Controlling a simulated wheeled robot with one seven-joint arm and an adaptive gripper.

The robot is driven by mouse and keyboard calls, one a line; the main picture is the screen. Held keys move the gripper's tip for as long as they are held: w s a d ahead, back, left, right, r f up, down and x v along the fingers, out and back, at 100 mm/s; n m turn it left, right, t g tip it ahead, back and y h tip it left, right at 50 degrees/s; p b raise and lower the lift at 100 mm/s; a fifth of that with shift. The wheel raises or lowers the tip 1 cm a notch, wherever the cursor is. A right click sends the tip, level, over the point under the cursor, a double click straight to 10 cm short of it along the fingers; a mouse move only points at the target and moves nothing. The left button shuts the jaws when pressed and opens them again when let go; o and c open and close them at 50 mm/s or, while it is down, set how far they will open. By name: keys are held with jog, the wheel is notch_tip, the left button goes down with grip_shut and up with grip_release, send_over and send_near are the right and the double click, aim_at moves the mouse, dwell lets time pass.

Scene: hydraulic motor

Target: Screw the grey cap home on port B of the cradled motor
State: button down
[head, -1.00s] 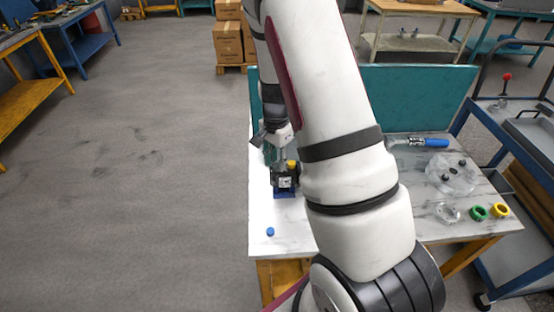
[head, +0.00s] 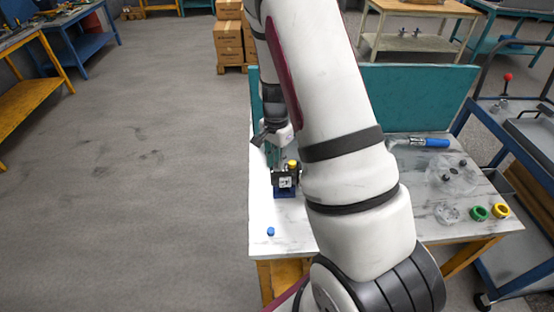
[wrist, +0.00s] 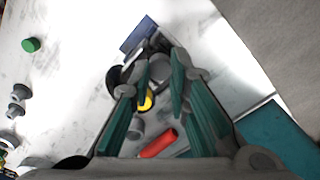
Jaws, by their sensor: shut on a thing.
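The motor (head: 286,180) is dark and sits in a blue cradle (head: 285,193) on the table's left part; the cradle also shows in the wrist view (wrist: 137,36). A yellow cap (head: 292,164) is on the motor's top and shows in the wrist view (wrist: 146,100). My gripper (wrist: 165,64) has teal fingers shut on the grey cap (wrist: 159,68), at the motor. In the head view my gripper (head: 272,158) is beside the motor's upper left. The fingers and the motor hide port B, so I cannot tell how the cap sits on it.
A blue cap (head: 270,231) lies in front of the cradle. A red cylinder (wrist: 158,143) and a green cap (wrist: 31,45) show in the wrist view. Green (head: 478,212) and yellow (head: 500,210) rings lie at the right. A teal panel (head: 420,95) backs the table.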

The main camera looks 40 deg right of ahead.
jog(key=m, duration=0.4)
jog(key=shift+f+m+b, duration=0.1)
jog(key=shift+m+b, duration=0.2)
jog(key=shift+s+m, duration=0.1)
jog(key=shift+m, duration=0.5)
jog(key=m, duration=0.4)
jog(key=shift+m, duration=0.3)
jog(key=c, duration=1.7)
grip_release()
